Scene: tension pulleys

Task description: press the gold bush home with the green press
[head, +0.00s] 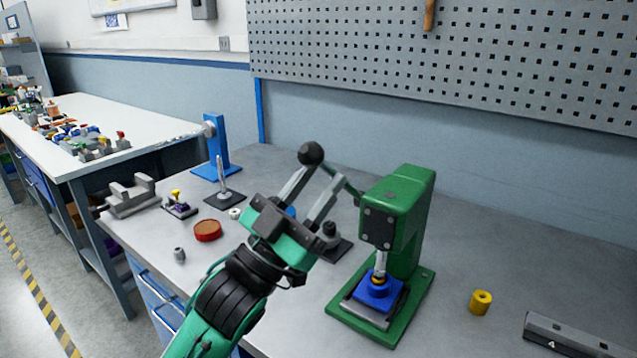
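The green press (408,205) stands on the bench at centre right. A blue block (379,295) sits on its base under the ram. The gold bush (378,281) shows as a small gold ring at the top of the block, directly below the silver ram (380,264); whether the ram touches it I cannot tell. The press lever's black ball knob (311,153) is raised to the left of the press head. My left gripper (324,175) is open, its fingers apart, with the knob close to one fingertip; contact is unclear. My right gripper is out of view.
A yellow spool (481,302) and a grey numbered rail (575,336) lie right of the press. A red-brown round dish (207,231), a grey vise (131,197), a blue stand (217,145) and a post on a dark base (223,190) are at left. The back right bench is clear.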

